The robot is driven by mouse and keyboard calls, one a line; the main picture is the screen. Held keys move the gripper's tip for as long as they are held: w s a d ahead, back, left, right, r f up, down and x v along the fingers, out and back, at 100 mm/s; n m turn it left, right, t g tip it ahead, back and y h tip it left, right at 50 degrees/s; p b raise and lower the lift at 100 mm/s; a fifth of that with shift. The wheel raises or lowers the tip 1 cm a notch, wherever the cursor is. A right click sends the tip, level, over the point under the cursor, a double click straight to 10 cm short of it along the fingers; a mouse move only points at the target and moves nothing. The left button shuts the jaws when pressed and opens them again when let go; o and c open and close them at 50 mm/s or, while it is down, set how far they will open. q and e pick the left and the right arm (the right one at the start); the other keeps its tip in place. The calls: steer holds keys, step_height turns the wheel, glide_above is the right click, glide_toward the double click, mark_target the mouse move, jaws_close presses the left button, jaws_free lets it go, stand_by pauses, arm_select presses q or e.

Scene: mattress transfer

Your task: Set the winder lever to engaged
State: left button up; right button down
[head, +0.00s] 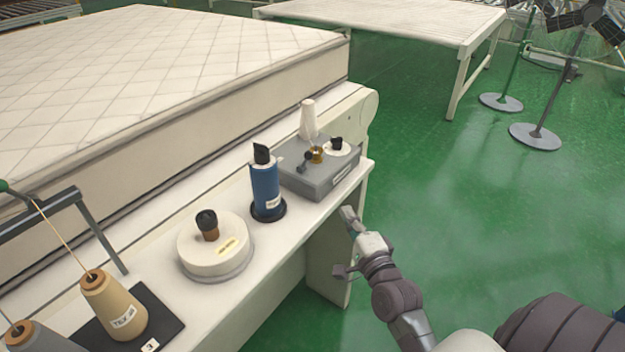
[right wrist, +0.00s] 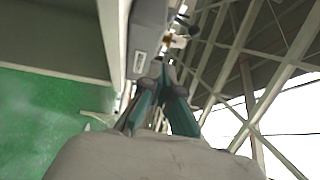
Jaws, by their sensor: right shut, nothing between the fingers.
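The winder is a grey box (head: 322,186) at the far end of the white side shelf in the head view. On its top is a brass hub (head: 316,154) with a short dark lever (head: 304,163) pointing to the lower left. The lever's markings are too small to read. My right gripper (head: 348,214) is shut and empty, beside the shelf's outer end, lower than the box and apart from the lever. In the right wrist view the shut fingers (right wrist: 158,70) point towards the grey box (right wrist: 148,38). My left gripper is not in view.
A white cone (head: 308,120), a blue bottle-like cylinder (head: 266,190), a round white drum (head: 215,248) and a thread cone (head: 112,305) stand along the shelf (head: 285,248). A quilted mattress (head: 170,70) lies behind.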

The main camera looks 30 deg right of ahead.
steer(key=shift+m+t+h, duration=0.3)
steer(key=shift+m+t, duration=0.2)
steer(key=shift+m, duration=0.2)
steer(key=r, duration=0.4)
steer(key=shift+s+d, duration=0.2)
steer(key=shift+s, duration=0.2)
steer(key=shift+w, duration=0.15)
steer(key=p, duration=0.2)
glide_toward(307, 160)
steer(key=w+d+r, duration=0.2)
steer(key=w+d, duration=0.2)
steer(key=w, duration=0.1)
steer(key=shift+w+a+r, duration=0.1)
steer(key=shift+w+a, duration=0.1)
steer(key=shift+a, duration=0.2)
